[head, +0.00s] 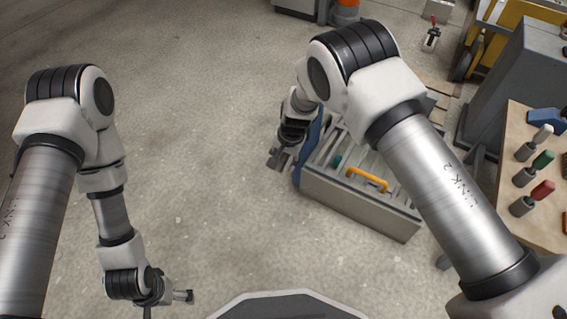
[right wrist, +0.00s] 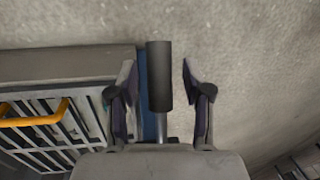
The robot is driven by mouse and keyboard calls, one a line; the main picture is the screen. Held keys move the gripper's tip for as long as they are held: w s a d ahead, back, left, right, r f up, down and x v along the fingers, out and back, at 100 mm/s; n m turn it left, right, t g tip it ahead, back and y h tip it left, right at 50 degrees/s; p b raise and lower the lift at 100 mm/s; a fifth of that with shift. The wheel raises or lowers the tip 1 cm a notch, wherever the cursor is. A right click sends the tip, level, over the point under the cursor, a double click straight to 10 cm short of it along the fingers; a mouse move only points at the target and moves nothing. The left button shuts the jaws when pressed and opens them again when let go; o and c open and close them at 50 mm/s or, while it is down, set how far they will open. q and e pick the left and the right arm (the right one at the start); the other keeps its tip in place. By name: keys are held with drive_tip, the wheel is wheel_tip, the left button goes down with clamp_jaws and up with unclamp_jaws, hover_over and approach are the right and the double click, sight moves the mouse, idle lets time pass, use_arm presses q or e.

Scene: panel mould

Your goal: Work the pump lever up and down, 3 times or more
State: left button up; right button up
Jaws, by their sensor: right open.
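The pump lever (right wrist: 160,75) shows in the right wrist view as a dark cylindrical grip on a thin metal rod. My right gripper (right wrist: 157,88) is open, with one finger on each side of the grip. A gap shows on both sides, wider on the right. In the head view my right gripper (head: 277,160) is beside the left end of the grey panel mould (head: 355,205), and the lever cannot be made out there. A blue part (head: 308,150) stands at that end of the mould. My left gripper (head: 185,297) is low over bare floor, its fingers too small to judge.
A yellow handle (head: 367,180) sits on top of the mould, also in the right wrist view (right wrist: 35,120). A wooden-topped bench (head: 506,190) with several coloured-handled tools stands at the right. The concrete floor (head: 210,130) left of the mould is clear.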

sight(282, 161)
clamp_jaws()
drive_tip(key=shift+r, duration=0.15)
drive_tip(key=r+g+p, duration=0.1)
drive_tip(key=p, duration=0.1)
drive_tip(key=shift+s+a+r+y+p, duration=0.1)
drive_tip(key=shift+s+r+y+p, duration=0.05)
drive_tip(key=shift+y+p, duration=0.25)
drive_tip(key=shift+s+a+r+g+y+p, duration=0.1)
drive_tip(key=shift+s+r+g+y+p, duration=0.05)
drive_tip(key=shift+r+g+y+p, duration=0.4)
drive_tip(key=shift+s+a+r+g+y, duration=0.1)
drive_tip(key=shift+r+g+y, duration=0.2)
drive_tip(key=shift+g, duration=0.35)
drive_tip(key=shift+r+m+g+y+b, duration=0.3)
drive_tip(key=shift+r+g+y+b, duration=0.5)
drive_tip(key=shift+r+g, duration=0.35)
